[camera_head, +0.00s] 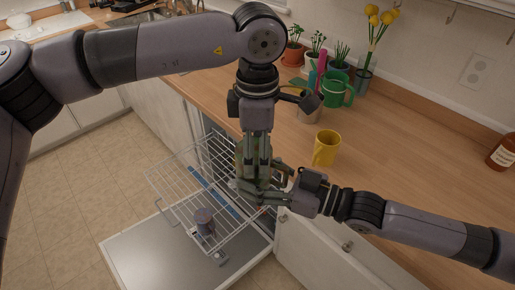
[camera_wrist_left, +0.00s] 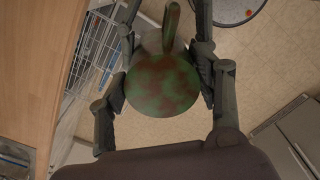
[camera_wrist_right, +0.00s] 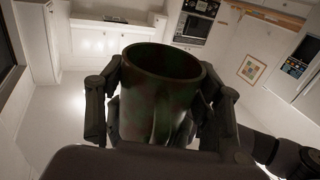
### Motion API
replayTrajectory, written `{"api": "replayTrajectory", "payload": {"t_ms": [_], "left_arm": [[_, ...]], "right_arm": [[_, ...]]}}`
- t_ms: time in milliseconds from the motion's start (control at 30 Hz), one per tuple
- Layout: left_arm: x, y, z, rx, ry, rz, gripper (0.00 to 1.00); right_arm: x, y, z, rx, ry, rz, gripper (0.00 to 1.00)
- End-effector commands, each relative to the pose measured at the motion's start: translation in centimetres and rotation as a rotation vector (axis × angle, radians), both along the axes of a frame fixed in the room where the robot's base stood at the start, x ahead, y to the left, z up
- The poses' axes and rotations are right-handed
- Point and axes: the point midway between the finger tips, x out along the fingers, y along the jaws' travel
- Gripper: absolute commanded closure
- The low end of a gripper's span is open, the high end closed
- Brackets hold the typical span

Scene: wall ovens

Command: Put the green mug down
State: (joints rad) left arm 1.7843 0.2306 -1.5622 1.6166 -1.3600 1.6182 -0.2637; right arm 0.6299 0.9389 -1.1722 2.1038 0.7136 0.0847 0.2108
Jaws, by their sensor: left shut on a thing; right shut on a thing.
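The green mug (camera_wrist_left: 160,84) has reddish-brown patches and its handle showing in the left wrist view. In the right wrist view the mug (camera_wrist_right: 160,85) shows its open rim and dark inside. In the head view it is largely hidden by the fingers. My left gripper (camera_head: 256,183) points down from above and is shut on the mug. My right gripper (camera_head: 270,186) comes in from the right and is also shut on it. Both hold it in the air at the counter's front edge, above the open dishwasher.
The dishwasher's wire rack (camera_head: 170,185) is pulled out over its lowered door (camera_head: 150,255), with a dark cup (camera_head: 204,220) in it. A yellow mug (camera_head: 325,148) stands on the wooden counter (camera_head: 400,150). Potted plants and a green vessel (camera_head: 338,92) stand behind. The counter's right part is mostly clear.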

Motion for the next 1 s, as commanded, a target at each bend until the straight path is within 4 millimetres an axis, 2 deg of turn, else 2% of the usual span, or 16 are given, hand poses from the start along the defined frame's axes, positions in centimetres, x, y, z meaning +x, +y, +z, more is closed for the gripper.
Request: {"api": "replayTrajectory", "payload": {"t_ms": [367, 400, 700, 1000], "left_arm": [[0.05, 0.01, 0.02, 0.000, -0.001, 0.000, 0.78], [0.06, -0.01, 0.08, 0.000, -0.002, 0.001, 0.78], [0.04, 0.00, 0.07, -0.001, -0.002, 0.000, 0.78], [0.03, 0.00, 0.06, -0.001, -0.001, 0.000, 0.78]], "right_arm": [[-0.04, 0.04, 0.13, 0.002, -0.002, 0.002, 0.77], [-0.04, 0.04, 0.14, 0.002, -0.002, 0.002, 0.37], [-0.03, 0.03, 0.07, 0.000, -0.001, 0.001, 0.17], [-0.03, -0.01, 0.02, 0.000, 0.000, 0.000, 0.16]]}}
